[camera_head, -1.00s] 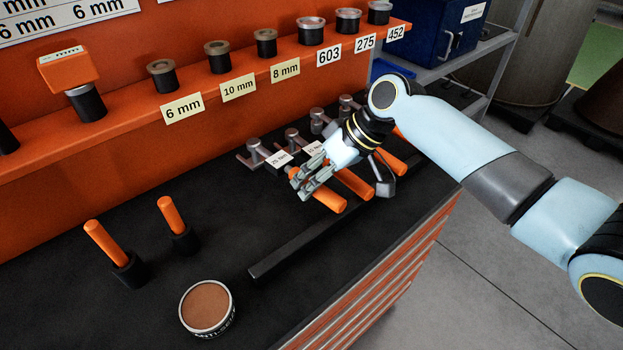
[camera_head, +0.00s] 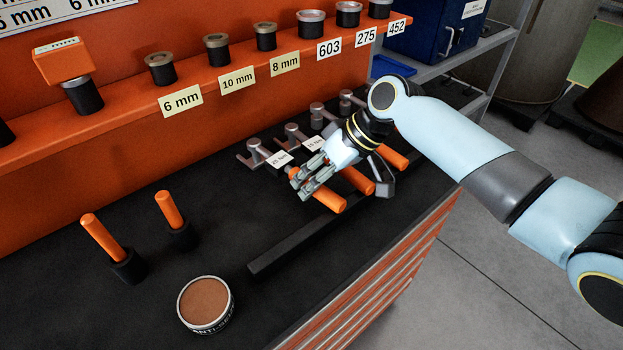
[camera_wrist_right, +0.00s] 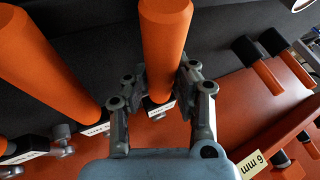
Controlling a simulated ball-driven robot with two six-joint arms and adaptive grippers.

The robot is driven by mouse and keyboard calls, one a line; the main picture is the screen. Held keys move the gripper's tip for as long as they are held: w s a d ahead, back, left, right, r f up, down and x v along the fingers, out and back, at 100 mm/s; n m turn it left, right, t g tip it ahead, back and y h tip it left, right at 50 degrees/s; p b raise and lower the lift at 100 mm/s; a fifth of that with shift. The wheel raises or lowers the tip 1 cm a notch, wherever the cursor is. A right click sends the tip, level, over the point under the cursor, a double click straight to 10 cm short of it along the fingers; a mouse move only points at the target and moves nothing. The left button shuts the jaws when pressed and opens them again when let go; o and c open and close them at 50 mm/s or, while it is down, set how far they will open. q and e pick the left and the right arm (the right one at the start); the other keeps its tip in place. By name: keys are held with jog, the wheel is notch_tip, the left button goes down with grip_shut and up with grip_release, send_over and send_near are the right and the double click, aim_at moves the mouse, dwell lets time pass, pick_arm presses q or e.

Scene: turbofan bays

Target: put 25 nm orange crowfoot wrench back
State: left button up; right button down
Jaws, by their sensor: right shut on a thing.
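Several crowfoot wrenches with orange handles lie in a row on the black bench top. The leftmost one, the 25 nm wrench (camera_head: 330,201), has its head and white label pointing to the back wall. My right gripper (camera_head: 302,183) is shut on this wrench, around the front of its orange handle near the label. In the right wrist view the orange handle (camera_wrist_right: 165,45) stands between the two fingers of my right gripper (camera_wrist_right: 160,95). The label is partly hidden there. My left gripper is not in view.
A neighbouring orange wrench (camera_head: 357,181) lies close to the right. A black bar (camera_head: 300,245) runs along the bench in front of the handles. A round tin (camera_head: 206,304) and two upright orange-handled tools (camera_head: 104,238) stand to the left. A shelf of labelled sockets (camera_head: 217,60) is behind.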

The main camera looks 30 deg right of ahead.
jog(key=shift+f, duration=0.35)
jog(key=c, duration=1)
grip_release()
jog(key=shift+f, duration=0.1)
jog(key=shift+s+d, duration=0.1)
jog(key=v, duration=1.2)
